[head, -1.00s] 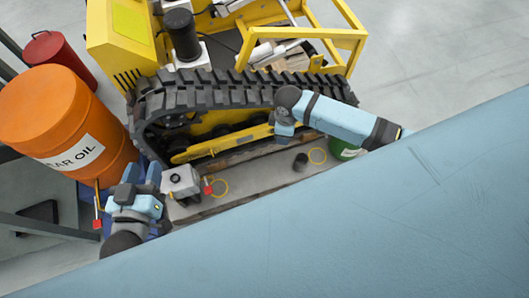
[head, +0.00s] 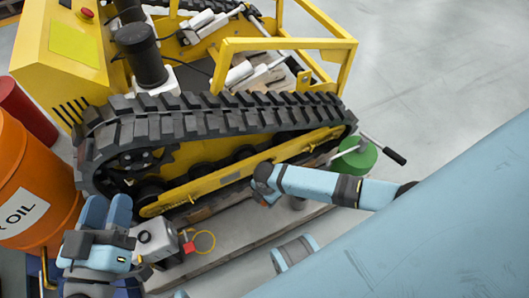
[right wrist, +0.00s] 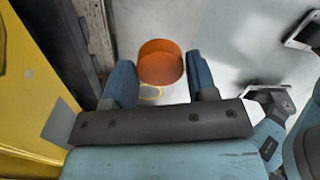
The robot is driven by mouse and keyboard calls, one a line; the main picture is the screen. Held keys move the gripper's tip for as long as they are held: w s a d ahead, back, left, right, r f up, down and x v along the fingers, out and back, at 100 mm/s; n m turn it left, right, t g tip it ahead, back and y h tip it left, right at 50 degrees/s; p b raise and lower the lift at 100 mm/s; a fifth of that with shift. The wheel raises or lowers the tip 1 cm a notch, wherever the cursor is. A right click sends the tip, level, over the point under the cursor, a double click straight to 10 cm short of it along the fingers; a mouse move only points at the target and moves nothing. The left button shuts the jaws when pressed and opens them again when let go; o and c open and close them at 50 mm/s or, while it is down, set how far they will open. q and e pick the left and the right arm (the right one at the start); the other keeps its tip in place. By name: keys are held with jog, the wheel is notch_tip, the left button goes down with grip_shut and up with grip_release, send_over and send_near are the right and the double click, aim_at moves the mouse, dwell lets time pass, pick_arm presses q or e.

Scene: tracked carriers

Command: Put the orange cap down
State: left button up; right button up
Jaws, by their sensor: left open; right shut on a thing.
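The orange cap (right wrist: 161,62) shows in the right wrist view as a short round piece at the tips of my right gripper (right wrist: 161,82). The right gripper's two blue fingers are on either side of it, shut on it. I cannot make out the cap in the head view, where my right arm crosses in front of the track. My left gripper (head: 108,212) is open and empty at the lower left of the head view, with its fingers pointing up the picture beside the grey box.
The yellow tracked carrier (head: 190,200) with its black track fills the middle. A grey box (head: 157,242) with a red tag and a yellow ring (head: 204,241) sits in front. A green can (head: 355,158) stands right, an orange oil drum (head: 35,180) left. Open floor lies upper right.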

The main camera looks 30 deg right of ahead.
jog(key=b, duration=0.4)
send_over(266, 213)
notch_tip(266, 213, down, 9)
jog(key=shift+a+r, duration=0.1)
jog(key=shift+r, duration=0.05)
jog(key=shift+f, duration=0.5)
notch_tip(266, 213, down, 3)
jog(key=shift+f+b, duration=0.2)
jog(key=shift+b, duration=0.9)
jog(key=shift+f, duration=0.4)
pick_arm(q)
jog(key=f+m, duration=0.1)
jog(key=w+f+m, duration=0.1)
jog(key=f, duration=0.1)
jog(key=w+a+f+m, duration=0.1)
jog(key=shift+f+g, duration=0.2)
jog(key=shift+g, duration=0.1)
pick_arm(e)
jog(key=shift+r, duration=0.1)
jog(key=o, duration=0.9)
pick_arm(q)
jog(key=shift+f, duration=0.15)
